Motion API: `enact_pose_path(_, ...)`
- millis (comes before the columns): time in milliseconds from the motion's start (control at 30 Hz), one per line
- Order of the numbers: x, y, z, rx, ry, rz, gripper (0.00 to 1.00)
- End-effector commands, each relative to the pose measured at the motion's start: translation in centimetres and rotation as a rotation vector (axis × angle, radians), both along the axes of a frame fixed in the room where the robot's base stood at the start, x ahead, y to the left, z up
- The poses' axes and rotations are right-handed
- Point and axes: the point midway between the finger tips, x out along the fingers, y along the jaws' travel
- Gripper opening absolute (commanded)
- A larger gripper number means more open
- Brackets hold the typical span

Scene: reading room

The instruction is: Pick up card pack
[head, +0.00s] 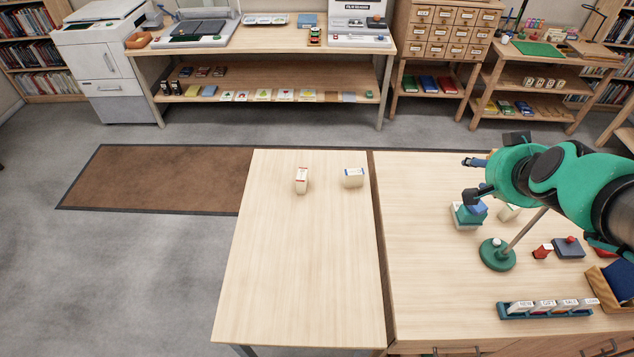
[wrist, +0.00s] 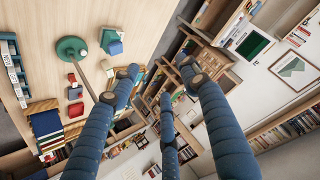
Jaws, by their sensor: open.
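Two small pale packs stand apart near the far edge of the left table: a red-marked pack (head: 301,180) and, to its right, a blue-marked pack (head: 353,178). Either could be the card pack; I cannot read their labels. My gripper (head: 480,178) is at the right, above the right table and well to the right of both packs. Its fingers (wrist: 158,85) are spread with nothing between them in the wrist view. Neither pack can be made out in the wrist view.
The left table (head: 300,270) is otherwise bare. The right table (head: 425,270) holds a green round base with a rod (head: 497,254), a blue-and-teal block (head: 470,215), a labelled rack (head: 545,309) and red and dark items. A shelf unit (head: 270,65) stands behind.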

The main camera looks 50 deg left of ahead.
Motion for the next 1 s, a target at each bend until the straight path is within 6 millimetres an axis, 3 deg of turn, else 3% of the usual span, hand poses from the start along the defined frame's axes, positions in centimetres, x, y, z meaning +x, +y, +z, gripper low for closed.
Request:
enact_pose_path(33,0.5,2.7,-1.3,0.008,-0.008,0.021,0.45)
enact_pose_path(233,1.8,12.2,-5.4,0.046,-0.059,0.07,0.45)
enact_pose_path(467,1.1,22.5,-11.3,0.073,-0.123,0.114,0.45)
enact_pose_path(700,-2.2,32.0,-18.7,0.084,-0.194,0.146,0.45)
enact_pose_path(1000,-9.4,40.6,-29.1,0.07,-0.3,0.177,0.45)
